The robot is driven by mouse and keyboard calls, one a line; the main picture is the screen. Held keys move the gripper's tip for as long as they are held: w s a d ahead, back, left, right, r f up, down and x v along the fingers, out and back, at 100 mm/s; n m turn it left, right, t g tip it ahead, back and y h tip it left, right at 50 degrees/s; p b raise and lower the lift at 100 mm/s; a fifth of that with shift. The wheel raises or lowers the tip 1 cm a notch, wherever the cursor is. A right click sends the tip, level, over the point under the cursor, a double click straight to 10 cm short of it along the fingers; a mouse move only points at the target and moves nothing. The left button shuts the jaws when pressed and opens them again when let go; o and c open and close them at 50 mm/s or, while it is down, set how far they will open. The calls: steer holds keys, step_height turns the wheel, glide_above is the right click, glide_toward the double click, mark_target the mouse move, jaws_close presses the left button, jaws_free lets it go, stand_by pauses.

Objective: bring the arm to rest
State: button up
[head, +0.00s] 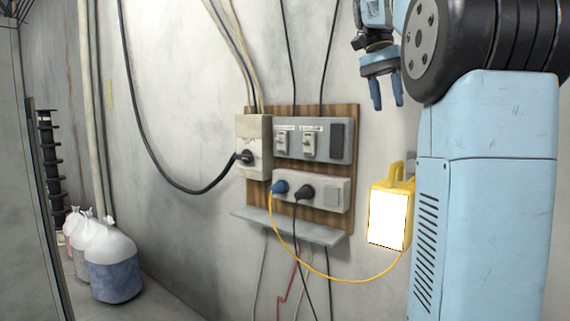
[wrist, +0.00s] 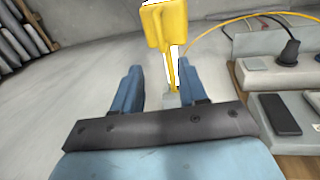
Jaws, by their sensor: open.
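My gripper (head: 387,94) hangs at the upper right of the head view, fingers pointing down. In the wrist view its two blue fingers (wrist: 158,90) are apart with nothing held between them. A yellow work lamp (head: 395,212) with a bright white face hangs on the wall below my gripper, apart from it. The lamp also shows beyond the fingertips in the wrist view (wrist: 166,28). Part of my arm and body covers the right side of the head view.
A wooden board (head: 257,190) on the wall carries a socket strip (head: 325,190), a switch panel (head: 313,141) and a grey box (head: 253,135). A grey shelf (head: 293,228) juts out below. A yellow cable (head: 335,279) loops to the lamp. Tied bags (head: 113,265) stand at lower left.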

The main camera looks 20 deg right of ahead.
steer(key=s+a+f+n+t, duration=0.2)
steer(key=s+a+f, duration=0.3)
steer(key=f, duration=0.5)
steer(key=s+a+f+n+t+y, duration=0.1)
steer(key=s+a+f+n+t, duration=0.2)
steer(key=f, duration=0.7)
steer(key=s+a+f+n+t, duration=0.2)
steer(key=s+a+f+n, duration=0.3)
steer(key=s+a+f, duration=0.3)
steer(key=shift+s+a+f+n, duration=0.3)
steer(key=shift+a+f+n, duration=0.1)
steer(key=shift+a+f, duration=0.55)
